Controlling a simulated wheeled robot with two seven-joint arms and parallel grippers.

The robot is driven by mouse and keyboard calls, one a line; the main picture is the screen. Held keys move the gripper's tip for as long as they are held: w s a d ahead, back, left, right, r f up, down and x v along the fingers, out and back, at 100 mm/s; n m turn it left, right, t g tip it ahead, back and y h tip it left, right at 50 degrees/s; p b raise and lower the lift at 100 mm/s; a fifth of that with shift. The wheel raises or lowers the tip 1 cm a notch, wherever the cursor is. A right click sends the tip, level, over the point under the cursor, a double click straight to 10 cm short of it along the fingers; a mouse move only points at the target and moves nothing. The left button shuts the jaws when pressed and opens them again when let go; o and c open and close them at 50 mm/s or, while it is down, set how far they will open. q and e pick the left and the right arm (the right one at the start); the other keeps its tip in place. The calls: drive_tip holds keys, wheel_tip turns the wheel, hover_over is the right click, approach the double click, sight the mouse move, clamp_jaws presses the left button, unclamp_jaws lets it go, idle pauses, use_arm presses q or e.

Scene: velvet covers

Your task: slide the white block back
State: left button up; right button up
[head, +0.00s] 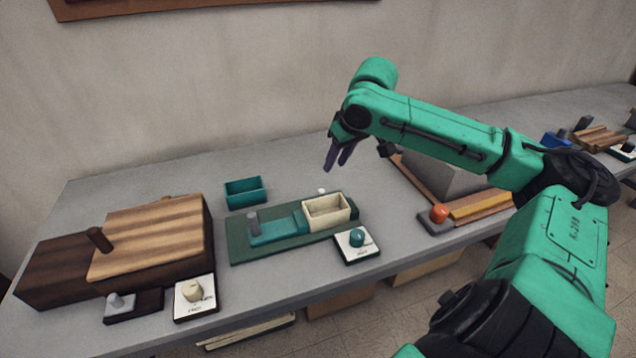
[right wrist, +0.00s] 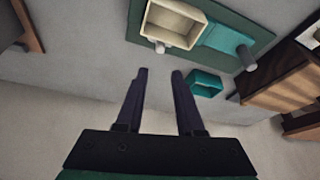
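A cream open-topped box (head: 314,219) sits at the right end of a dark green base (head: 240,243). It also shows in the right wrist view (right wrist: 181,40). A small white knob (head: 322,190) stands just behind the box and appears in the right wrist view (right wrist: 160,47); I cannot tell what it is fixed to. A teal slab (head: 277,231) with a grey peg (head: 253,222) lies left of the box. My right gripper (head: 336,166) hangs above and behind the box. Its fingers are apart and empty in the right wrist view (right wrist: 157,74). My left gripper is out of view.
A teal tray (head: 246,192) lies behind the base. A striped wooden box (head: 150,240) with a dark peg is at left. Cards with a teal knob (head: 357,238) and cream knob (head: 192,291) lie in front. A red knob (head: 439,213) is at right.

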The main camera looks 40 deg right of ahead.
wheel_tip(320, 180, down, 2)
hover_over(322, 191)
drive_tip(key=s, duration=0.2)
wheel_tip(322, 191, down, 6)
drive_tip(key=shift+s+f+b, duration=0.1)
drive_tip(key=shift+s+b, duration=0.05)
drive_tip(key=shift+b, duration=0.25)
drive_tip(key=b+x, duration=0.1)
drive_tip(key=x, duration=0.3)
drive_tip(key=shift+w+f, duration=0.25)
drive_tip(key=shift+w, duration=0.05)
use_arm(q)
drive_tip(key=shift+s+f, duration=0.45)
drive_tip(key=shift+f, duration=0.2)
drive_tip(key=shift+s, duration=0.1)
use_arm(e)
clamp_jaws()
